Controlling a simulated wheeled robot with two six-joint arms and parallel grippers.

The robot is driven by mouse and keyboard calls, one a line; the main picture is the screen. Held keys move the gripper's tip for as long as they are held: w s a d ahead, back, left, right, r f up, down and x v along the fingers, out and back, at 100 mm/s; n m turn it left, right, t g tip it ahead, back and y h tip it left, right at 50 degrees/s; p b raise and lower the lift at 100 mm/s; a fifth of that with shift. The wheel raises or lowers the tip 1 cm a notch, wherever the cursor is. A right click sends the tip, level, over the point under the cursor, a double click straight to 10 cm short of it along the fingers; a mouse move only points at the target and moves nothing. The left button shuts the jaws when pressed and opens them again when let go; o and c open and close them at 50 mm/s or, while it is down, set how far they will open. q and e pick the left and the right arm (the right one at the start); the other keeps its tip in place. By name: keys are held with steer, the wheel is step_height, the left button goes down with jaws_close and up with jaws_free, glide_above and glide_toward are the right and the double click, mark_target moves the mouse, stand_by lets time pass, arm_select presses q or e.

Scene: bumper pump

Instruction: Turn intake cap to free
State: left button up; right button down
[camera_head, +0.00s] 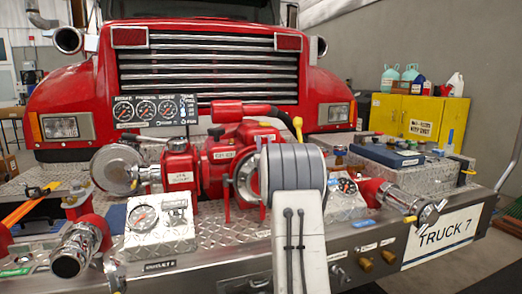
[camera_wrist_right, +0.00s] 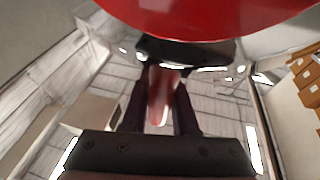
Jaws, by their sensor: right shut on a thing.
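My right arm rises from the bottom middle of the head view and covers the right side of the red pump (camera_head: 225,160). Its gripper is hidden there behind my grey wrist. In the right wrist view, my right gripper (camera_wrist_right: 160,88) points upward, its dark fingers shut on a narrow red piece (camera_wrist_right: 162,98). A large rounded red body (camera_wrist_right: 215,17) is close above the fingertips. A round metal cap (camera_head: 115,169) is at the pump's left end. A metal ring (camera_head: 246,178) shows partly beside my wrist. I cannot tell which is the intake cap. My left gripper is not seen.
The diamond-plate bumper (camera_head: 235,232) carries a gauge box (camera_head: 160,222) left of my arm and another (camera_head: 345,196) right of it. A red and metal outlet (camera_head: 395,198) juts out at right. A chrome pipe end (camera_head: 75,250) stands at lower left.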

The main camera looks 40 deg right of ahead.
steer(key=shift+w+a+n, duration=0.1)
steer(key=shift+a+n, duration=0.15)
steer(key=shift+n, duration=0.15)
steer(key=c, duration=0.7)
jaws_free()
steer(key=b+v, duration=0.1)
steer(key=v, duration=0.9)
steer(key=shift+a+f+b, duration=0.1)
steer(key=shift+b, duration=0.2)
